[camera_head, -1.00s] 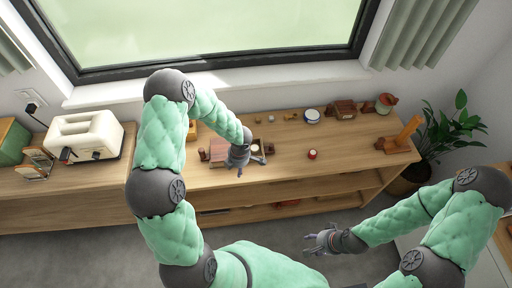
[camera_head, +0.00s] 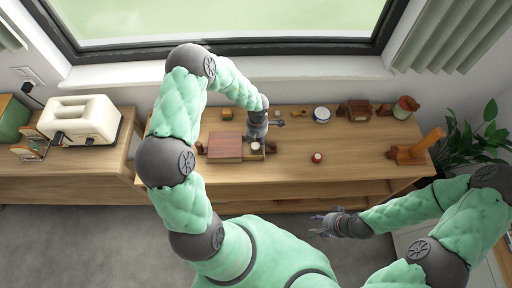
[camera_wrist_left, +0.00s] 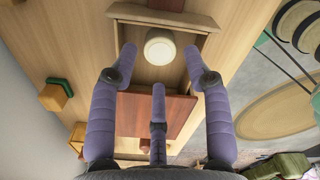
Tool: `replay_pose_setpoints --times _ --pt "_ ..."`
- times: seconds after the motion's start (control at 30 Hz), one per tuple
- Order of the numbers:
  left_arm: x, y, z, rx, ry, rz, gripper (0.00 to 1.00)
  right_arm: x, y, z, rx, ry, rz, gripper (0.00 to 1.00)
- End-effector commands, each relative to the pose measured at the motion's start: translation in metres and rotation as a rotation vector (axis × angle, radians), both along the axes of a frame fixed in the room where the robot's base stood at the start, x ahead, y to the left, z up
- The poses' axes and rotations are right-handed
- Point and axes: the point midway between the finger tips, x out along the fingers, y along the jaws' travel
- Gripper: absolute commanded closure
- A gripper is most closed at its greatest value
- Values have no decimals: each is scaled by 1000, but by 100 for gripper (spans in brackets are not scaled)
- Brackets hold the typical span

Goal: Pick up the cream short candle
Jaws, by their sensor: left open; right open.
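The cream short candle (camera_head: 255,146) is a small pale round stub. It sits in the open right end of a shallow wooden box with a reddish-brown lid (camera_head: 225,146) on the shelf top. In the left wrist view the candle (camera_wrist_left: 160,47) is upright in the box's open part, between the spread fingers. My left gripper (camera_head: 257,130) is open and empty, just behind and above the candle in the head view; whether it touches is unclear. In the left wrist view three purple fingers of the left gripper (camera_wrist_left: 163,66) show. My right gripper (camera_head: 326,225) is open and empty in front of the shelf.
A small red jar (camera_head: 317,157) stands right of the box. A blue-white round tin (camera_head: 321,115), a brown wooden box (camera_head: 357,110), a red-green jar (camera_head: 405,107) and an orange-brown wooden piece (camera_head: 416,150) stand further right. A cream toaster (camera_head: 80,122) is at left. The front middle is clear.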

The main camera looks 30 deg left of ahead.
Motion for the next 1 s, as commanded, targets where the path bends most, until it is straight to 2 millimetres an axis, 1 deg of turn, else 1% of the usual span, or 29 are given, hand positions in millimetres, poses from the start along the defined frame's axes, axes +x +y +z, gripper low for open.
replay_pose_setpoints --times 0.03,0.17,0.3,0.47,0.57,0.77,0.8,0.87,0.9,0.93,0.97,1.0 --pt "0 0 -6 -1 0 1 51 0 0 -2 0 0 0 51" --pt "0 1 -16 0 0 0 51 0 0 -6 0 0 0 51" --pt "-2 4 -36 0 1 1 51 0 0 -14 0 0 0 51" --pt "-2 4 -55 0 1 -2 51 0 0 -19 0 0 0 51" --pt "-1 4 -59 0 0 -1 51 0 0 -20 0 0 0 51" --pt "-1 4 -59 1 -1 -1 51 0 0 -19 0 0 0 51" --pt "-1 4 -59 1 -1 -1 54 0 0 -19 0 0 0 51" --pt "-1 4 -59 1 -1 -1 71 0 0 -19 0 0 0 51" --pt "-1 4 -59 1 -1 -1 82 0 0 -19 0 0 0 51" --pt "-1 4 -59 1 -1 -1 90 0 0 -19 0 0 0 51" --pt "-1 4 -59 0 0 -1 95 0 0 -19 0 0 0 51" --pt "-1 4 -59 1 -1 -1 95 0 0 -19 0 0 0 51"
